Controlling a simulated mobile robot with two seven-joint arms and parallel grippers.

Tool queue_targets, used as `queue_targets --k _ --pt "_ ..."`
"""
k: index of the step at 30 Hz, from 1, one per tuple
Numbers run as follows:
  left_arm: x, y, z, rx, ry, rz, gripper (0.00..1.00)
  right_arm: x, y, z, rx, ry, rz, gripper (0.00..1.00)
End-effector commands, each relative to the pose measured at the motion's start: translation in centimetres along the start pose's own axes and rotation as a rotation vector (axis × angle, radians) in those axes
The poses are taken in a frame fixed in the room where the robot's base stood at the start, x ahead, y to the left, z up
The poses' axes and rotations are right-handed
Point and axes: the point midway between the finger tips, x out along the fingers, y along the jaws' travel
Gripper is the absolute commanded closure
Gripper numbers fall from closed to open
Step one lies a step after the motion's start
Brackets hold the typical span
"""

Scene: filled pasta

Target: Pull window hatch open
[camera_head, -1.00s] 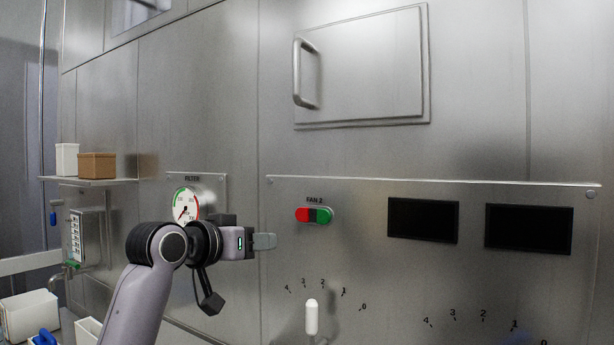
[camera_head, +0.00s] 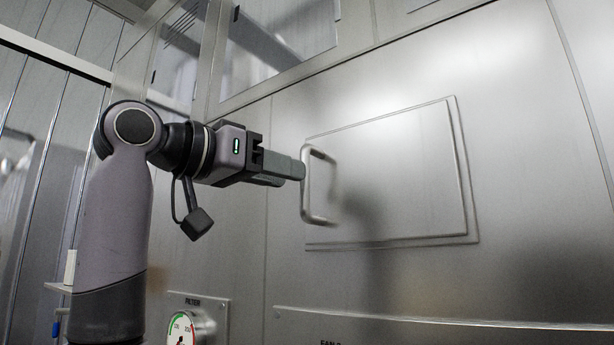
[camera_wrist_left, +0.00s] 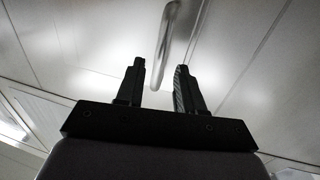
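The window hatch (camera_head: 400,175) is a flat metal panel in the steel wall, lying flush in its frame. Its bar handle (camera_head: 307,190) is a bent metal bar on the hatch's left side. My left gripper (camera_head: 303,172) is at the handle's upper part, pointing right toward it. In the left wrist view the two fingers (camera_wrist_left: 160,75) are apart, and the handle (camera_wrist_left: 166,45) runs ahead of and between their tips. I cannot tell whether a finger touches it. My right gripper is not in view.
A glass window (camera_head: 285,45) is set in the wall above the arm. A gauge plate marked FILTER (camera_head: 195,318) is below. The top edge of a control panel (camera_head: 440,322) runs under the hatch. The wall right of the hatch is clear.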

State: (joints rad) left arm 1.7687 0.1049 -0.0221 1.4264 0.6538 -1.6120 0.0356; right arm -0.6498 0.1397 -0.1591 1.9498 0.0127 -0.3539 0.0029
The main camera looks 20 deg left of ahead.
Motion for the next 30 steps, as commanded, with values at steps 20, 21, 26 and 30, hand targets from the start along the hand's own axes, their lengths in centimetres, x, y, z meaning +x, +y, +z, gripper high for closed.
queue_targets --k 20,21,26,30 --pt "5.1 0.0 0.1 0.001 0.000 -0.001 0.63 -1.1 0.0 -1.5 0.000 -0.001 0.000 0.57" --pt "5.1 -0.1 0.0 0.001 0.000 -0.001 0.76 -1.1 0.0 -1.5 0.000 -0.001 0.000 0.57" --pt "5.1 -0.1 0.0 0.001 0.000 -0.001 1.00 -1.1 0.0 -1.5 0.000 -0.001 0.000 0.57" --pt "5.0 0.0 0.1 0.001 0.000 -0.004 1.00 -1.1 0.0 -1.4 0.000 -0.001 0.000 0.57"
